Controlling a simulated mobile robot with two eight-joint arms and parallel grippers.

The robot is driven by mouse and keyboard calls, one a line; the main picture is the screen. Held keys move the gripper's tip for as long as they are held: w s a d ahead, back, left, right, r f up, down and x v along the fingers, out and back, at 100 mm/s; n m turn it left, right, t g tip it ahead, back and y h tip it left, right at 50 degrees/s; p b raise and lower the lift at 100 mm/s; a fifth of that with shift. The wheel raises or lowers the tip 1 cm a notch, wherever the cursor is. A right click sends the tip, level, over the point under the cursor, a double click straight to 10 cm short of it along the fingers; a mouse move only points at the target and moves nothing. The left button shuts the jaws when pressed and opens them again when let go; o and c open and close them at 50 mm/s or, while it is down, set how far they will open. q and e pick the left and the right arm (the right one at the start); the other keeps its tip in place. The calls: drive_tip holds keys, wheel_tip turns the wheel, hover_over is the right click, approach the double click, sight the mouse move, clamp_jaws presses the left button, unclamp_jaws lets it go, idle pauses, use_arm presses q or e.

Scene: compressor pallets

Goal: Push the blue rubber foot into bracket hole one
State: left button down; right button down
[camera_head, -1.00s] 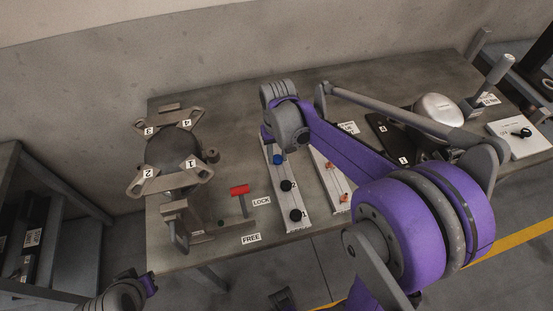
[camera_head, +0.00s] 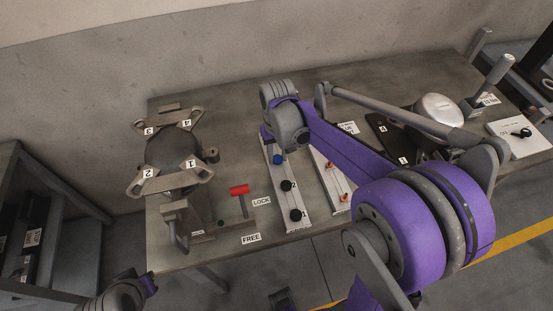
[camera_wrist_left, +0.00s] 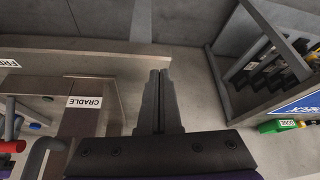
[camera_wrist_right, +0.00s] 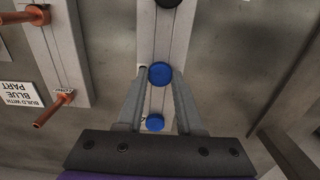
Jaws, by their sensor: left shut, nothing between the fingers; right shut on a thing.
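The four-armed bracket (camera_head: 150,184) is at the left of the table, around a dark round body, with arms labelled 1 to 4. Arm one (camera_head: 199,172) is at its front right; its hole is too small to make out. My right gripper (camera_wrist_right: 160,75) is over the grey rail, shut on a blue rubber foot (camera_wrist_right: 160,73) between its fingertips. I cannot tell whether that foot still touches the rail. A second blue foot (camera_wrist_right: 155,122) lies further along the rail. My left gripper (camera_wrist_left: 160,75) is shut and empty, off the table's left front.
The rail (camera_head: 304,224) carries black feet (camera_head: 286,185) too. A red-handled lever (camera_head: 240,190) stands between the LOCK and FREE labels. A second rail with copper parts (camera_wrist_right: 54,108) lies beside the first. A shelf (camera_head: 60,215) stands at the left.

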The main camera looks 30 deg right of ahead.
sight(277, 158)
drive_tip(key=shift+r, duration=0.1)
